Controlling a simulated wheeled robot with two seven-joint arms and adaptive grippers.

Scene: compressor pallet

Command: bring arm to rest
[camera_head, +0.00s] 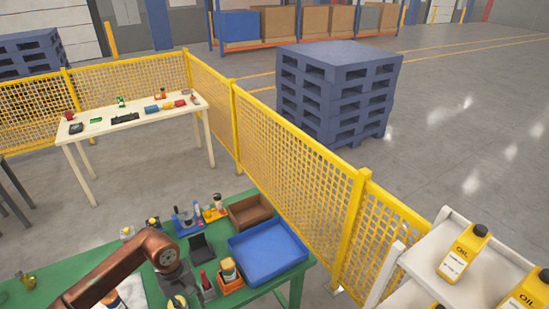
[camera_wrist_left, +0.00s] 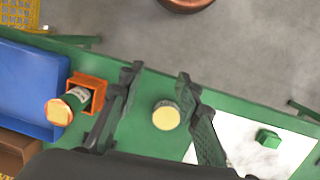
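My left arm (camera_head: 120,265) comes in from the lower left of the head view and bends down over the green table. In the left wrist view my left gripper (camera_wrist_left: 158,76) is open, with its two dark fingers apart. A round yellow-topped item (camera_wrist_left: 166,115) shows between the fingers, with gaps on both sides. I cannot tell its height from this view. In the head view the fingers are hard to make out among the items below the wrist. My right gripper is not in view.
The green table (camera_head: 38,292) holds a blue tray (camera_head: 270,250), a brown bin (camera_head: 250,210) and an orange bin (camera_wrist_left: 88,80) with a bottle (camera_wrist_left: 70,105). A white sheet (camera_wrist_left: 235,138) bears a green block (camera_wrist_left: 268,138). A yellow fence (camera_head: 290,150) and an oil-bottle shelf (camera_head: 420,262) stand right.

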